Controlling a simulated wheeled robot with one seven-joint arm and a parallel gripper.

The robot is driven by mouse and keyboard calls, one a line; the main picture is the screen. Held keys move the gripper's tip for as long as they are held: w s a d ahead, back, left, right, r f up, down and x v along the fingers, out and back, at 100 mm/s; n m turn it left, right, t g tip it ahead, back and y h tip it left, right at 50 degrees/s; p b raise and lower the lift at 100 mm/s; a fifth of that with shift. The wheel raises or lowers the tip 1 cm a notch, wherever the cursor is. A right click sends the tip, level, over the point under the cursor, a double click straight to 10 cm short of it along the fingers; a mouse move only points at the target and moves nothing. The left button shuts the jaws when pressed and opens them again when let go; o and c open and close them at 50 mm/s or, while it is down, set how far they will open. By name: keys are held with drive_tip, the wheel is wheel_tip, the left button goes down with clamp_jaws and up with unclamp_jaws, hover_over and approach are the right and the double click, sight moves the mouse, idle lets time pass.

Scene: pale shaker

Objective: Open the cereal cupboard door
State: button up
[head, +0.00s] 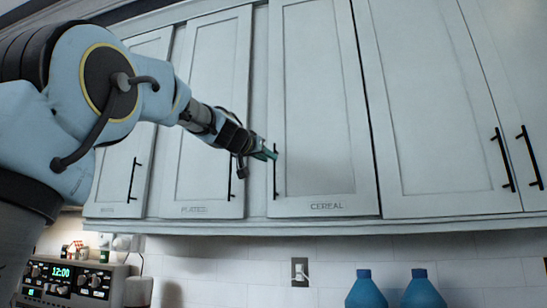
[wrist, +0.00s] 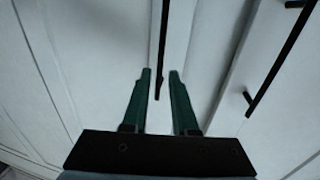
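The cereal cupboard door (head: 318,95), pale and labelled CEREAL at its bottom, looks shut. Its black upright bar handle (head: 275,178) is at the lower left of the door. My gripper (head: 267,152), with green fingers, is at the upper part of this handle. In the wrist view my gripper (wrist: 161,72) is open, with the black cereal handle (wrist: 163,40) lined up in the gap between the fingers. Bare gaps show on both sides of the bar. I cannot tell how deep the bar sits between the fingertips.
The plates door (head: 210,100) is just left, with its own black handle (head: 230,180), also in the wrist view (wrist: 280,60). More shut doors stand on both sides. Below are an oven-like appliance (head: 70,278) and blue bottles (head: 366,291). The space before the cereal door's right part is free.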

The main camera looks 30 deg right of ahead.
drive_tip(key=p+x, duration=0.1)
drive_tip(key=x, duration=0.4)
drive_tip(key=shift+p, duration=0.4)
clamp_jaws()
